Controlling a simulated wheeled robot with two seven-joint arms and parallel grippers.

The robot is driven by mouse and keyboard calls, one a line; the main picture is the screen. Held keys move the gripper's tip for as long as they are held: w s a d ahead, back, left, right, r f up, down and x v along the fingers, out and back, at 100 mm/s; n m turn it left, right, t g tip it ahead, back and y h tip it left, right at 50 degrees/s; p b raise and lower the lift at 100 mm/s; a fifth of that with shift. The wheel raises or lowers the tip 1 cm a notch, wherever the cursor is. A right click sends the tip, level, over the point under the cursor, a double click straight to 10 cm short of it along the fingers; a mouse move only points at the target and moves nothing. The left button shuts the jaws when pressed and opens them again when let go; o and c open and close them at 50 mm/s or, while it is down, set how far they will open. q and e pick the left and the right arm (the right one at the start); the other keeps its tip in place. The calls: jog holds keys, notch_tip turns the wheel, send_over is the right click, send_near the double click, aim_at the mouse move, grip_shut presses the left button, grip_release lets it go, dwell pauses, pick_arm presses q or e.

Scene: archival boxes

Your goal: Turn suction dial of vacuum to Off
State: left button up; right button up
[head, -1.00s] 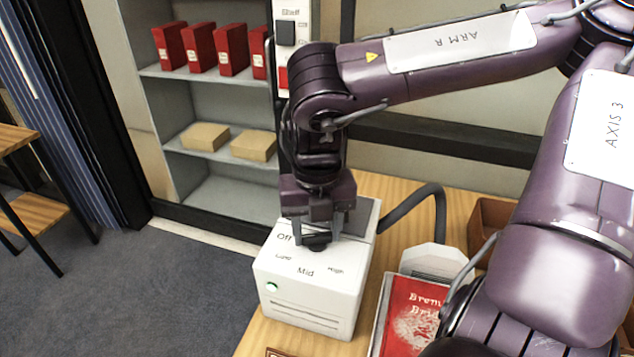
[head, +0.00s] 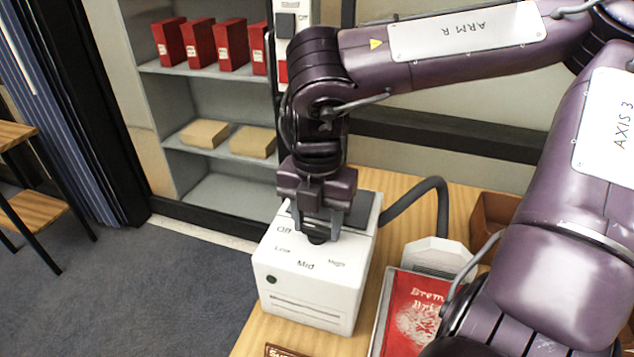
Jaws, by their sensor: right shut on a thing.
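The vacuum (head: 305,287) is a white box on the wooden table, with a grey hose at its back right. Its top carries the labels Off, Low, Mid and High around a black dial (head: 317,238). My right gripper (head: 318,226) points down from above and is shut on the dial, one finger on each side. The fingers hide most of the dial, so I cannot read where its pointer stands. The small round light (head: 271,279) on the vacuum's front is dark. My left gripper is not in view.
A red book (head: 412,310) and a pale octagonal object (head: 437,256) lie right of the vacuum. A brown box (head: 492,222) stands behind them. A grey shelf (head: 215,115) holds red binders and tan boxes.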

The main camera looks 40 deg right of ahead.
aim_at(317, 227)
jog(key=shift+w+r, duration=0.15)
jog(key=o, duration=1)
notch_tip(317, 227, up, 8)
jog(key=shift+f, duration=0.15)
dwell(0.3)
